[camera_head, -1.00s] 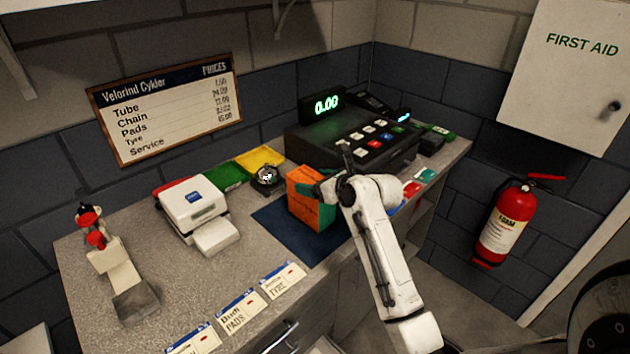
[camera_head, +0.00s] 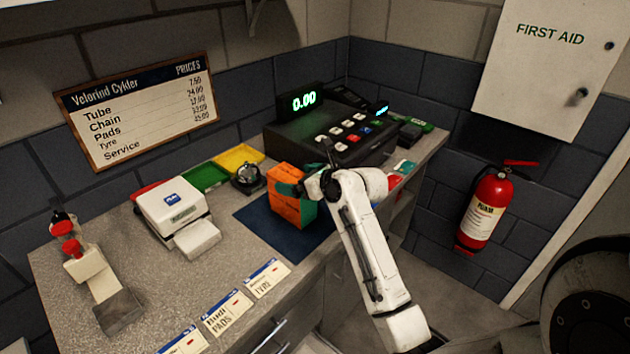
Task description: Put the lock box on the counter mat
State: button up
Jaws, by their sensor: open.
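The lock box, an orange box with a green side (camera_head: 287,205), stands upright on the dark blue counter mat (camera_head: 262,228). My gripper (camera_head: 293,188) is at the upper right part of the box, close against it. Its jaws are open; the far finger and any contact with the box are hard to make out. My white arm reaches in from the lower right and covers the right part of the mat.
A cash register (camera_head: 325,135) stands just behind the box. A bell (camera_head: 248,178), green tray (camera_head: 204,177) and yellow tray (camera_head: 238,158) lie left of it. A white card terminal (camera_head: 175,208) and price cards (camera_head: 228,312) are also on the counter (camera_head: 150,290).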

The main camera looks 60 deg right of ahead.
jog(key=v, duration=1.1)
jog(key=a+f+n+g+y, duration=0.1)
jog(key=a+f+n, duration=0.3)
jog(key=a+n, duration=0.2)
jog(key=a+f+n+g+y, duration=0.1)
jog(key=a+f+n+g, duration=0.1)
jog(key=a+f+n, duration=0.3)
jog(key=a+f+n+g+y, duration=0.2)
jog(key=a+f+n, duration=0.2)
jog(key=a+n, duration=0.2)
jog(key=shift+s+a+f+n+b, duration=0.3)
jog(key=shift+s+a+f, duration=0.1)
jog(key=shift+a, duration=0.05)
jog(key=s+a+f+n+g, duration=0.3)
jog(key=s+n, duration=0.4)
jog(key=n, duration=0.3)
jog(key=s+a+f+n+g, duration=0.4)
jog(key=s+a+n, duration=0.2)
jog(key=n, duration=0.4)
jog(key=shift+s+f+n+h, duration=0.3)
jog(key=shift+s+f+n, duration=0.1)
jog(key=shift+s, duration=0.1)
jog(key=shift+a, duration=0.1)
